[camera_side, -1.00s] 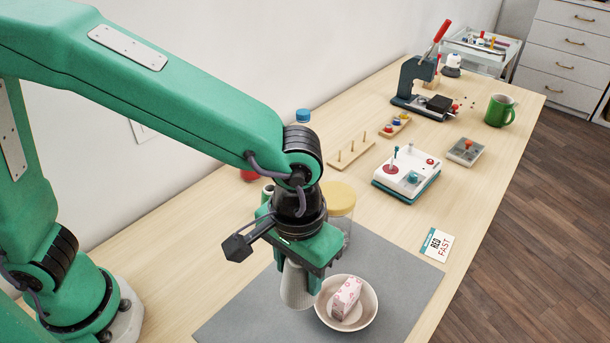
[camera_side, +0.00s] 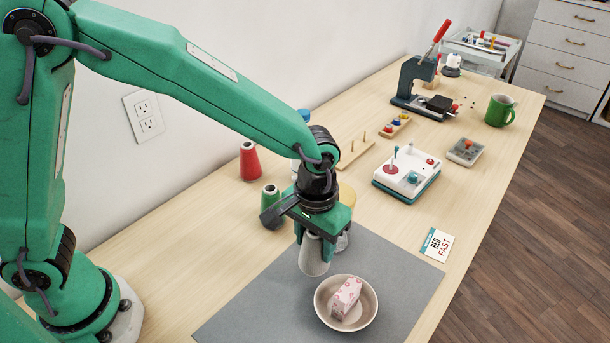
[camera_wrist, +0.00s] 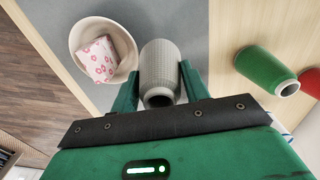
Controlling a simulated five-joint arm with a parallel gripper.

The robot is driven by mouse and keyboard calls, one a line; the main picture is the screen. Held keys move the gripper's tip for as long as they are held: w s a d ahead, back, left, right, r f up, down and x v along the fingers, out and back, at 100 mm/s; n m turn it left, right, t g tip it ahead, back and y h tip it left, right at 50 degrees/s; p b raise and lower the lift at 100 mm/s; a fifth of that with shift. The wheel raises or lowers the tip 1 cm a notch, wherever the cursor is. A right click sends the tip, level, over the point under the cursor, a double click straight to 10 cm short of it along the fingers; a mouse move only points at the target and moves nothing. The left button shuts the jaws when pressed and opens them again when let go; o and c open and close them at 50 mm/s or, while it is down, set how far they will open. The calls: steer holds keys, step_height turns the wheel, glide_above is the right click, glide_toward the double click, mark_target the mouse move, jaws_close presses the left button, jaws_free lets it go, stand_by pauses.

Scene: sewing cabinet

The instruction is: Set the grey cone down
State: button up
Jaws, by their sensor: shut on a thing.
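The grey cone (camera_side: 314,257) is in my gripper (camera_side: 316,245), which is shut on it, over the grey mat (camera_side: 262,301) and just behind the bowl. In the wrist view the cone (camera_wrist: 160,72) sits between the two green fingers of my gripper (camera_wrist: 160,82), with its hollow end towards the camera. The side view does not clearly show whether its lower end touches the mat.
A bowl (camera_side: 321,308) holding a pink patterned packet (camera_side: 346,296) stands close to the cone. A green cone (camera_side: 271,194) and a red cone (camera_side: 249,161) stand near the wall. A yellow-lidded jar (camera_side: 347,194) is partly hidden behind my gripper. The mat's front left is clear.

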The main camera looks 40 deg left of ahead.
mark_target(314, 255)
steer(key=shift+f, duration=2)
steer(key=shift+f, duration=0.1)
steer(key=o, duration=1.1)
step_height(314, 255, up, 12)
steer(key=shift+r, duration=0.15)
